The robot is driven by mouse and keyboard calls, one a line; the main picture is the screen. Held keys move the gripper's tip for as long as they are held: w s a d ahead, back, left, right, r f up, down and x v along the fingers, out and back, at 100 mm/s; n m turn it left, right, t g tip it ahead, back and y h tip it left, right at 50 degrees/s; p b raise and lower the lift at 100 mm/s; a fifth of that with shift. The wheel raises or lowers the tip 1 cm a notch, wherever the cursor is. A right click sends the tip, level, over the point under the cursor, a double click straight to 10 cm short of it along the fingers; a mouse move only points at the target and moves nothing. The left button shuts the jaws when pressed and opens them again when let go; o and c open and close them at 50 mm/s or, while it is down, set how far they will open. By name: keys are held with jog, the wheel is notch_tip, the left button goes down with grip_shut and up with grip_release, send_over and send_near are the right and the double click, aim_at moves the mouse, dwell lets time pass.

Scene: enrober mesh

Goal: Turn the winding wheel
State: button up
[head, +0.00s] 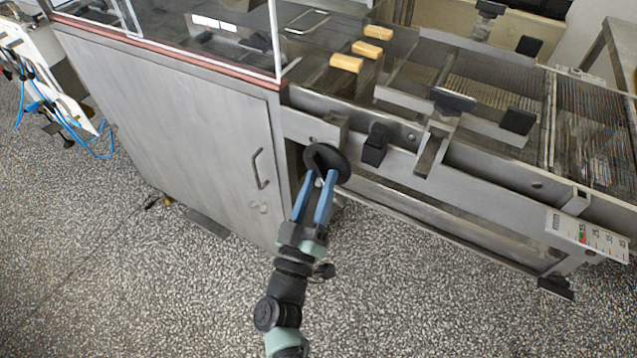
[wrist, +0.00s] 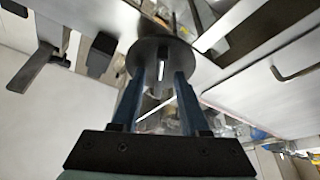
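The winding wheel (head: 335,160) is a small black round wheel on the side of the steel machine frame, just right of the cabinet. In the wrist view it shows as a dark disc (wrist: 150,50) straight ahead of my fingers. My gripper (head: 317,180) has two blue fingers that point up at the wheel. Their tips are apart and sit at the wheel's near side, with a visible gap between them in the wrist view (wrist: 160,78). A narrow dark part of the wheel shows between the tips. I cannot tell whether the fingers touch the wheel.
A steel cabinet (head: 190,120) with a door handle stands left of the wheel. A black block (head: 374,145) sticks out from the frame close on the right. Yellow bars (head: 346,63) lie on the conveyor above. A scale plate (head: 587,236) is at far right. The speckled floor in front is clear.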

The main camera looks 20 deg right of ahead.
grip_shut()
jog(key=shift+a+f+m+h, duration=0.1)
jog(key=shift+m+h, duration=0.3)
jog(key=shift+m, duration=0.1)
jog(key=m+g+h+b, duration=0.1)
jog(key=m, duration=0.2)
jog(key=m+g+h+b, duration=0.1)
jog(key=m+g+b, duration=0.1)
jog(key=m, duration=0.2)
jog(key=m+g+h+b, duration=0.1)
jog(key=m+h, duration=0.1)
jog(key=m, duration=0.2)
jog(key=shift+w+a+f, duration=0.1)
jog(key=shift+w+a, duration=0.2)
jog(key=shift+w, duration=0.1)
jog(key=m+g+b, duration=0.1)
jog(key=m+g, duration=0.1)
jog(key=m, duration=0.1)
jog(key=m+g+b, duration=0.1)
jog(key=m, duration=0.3)
jog(key=shift+w+a+m+g+h, duration=0.2)
jog(key=shift+m+g+h, duration=0.1)
jog(key=shift+g+h, duration=0.1)
jog(key=shift+w+r+m+g+b, duration=0.1)
jog(key=shift+r+m+g+b, duration=0.15)
jog(key=shift+m+g, duration=0.65)
jog(key=shift+r+m+g+b, duration=0.1)
jog(key=shift+m+g+b, duration=0.1)
jog(key=shift+m, duration=1.6)
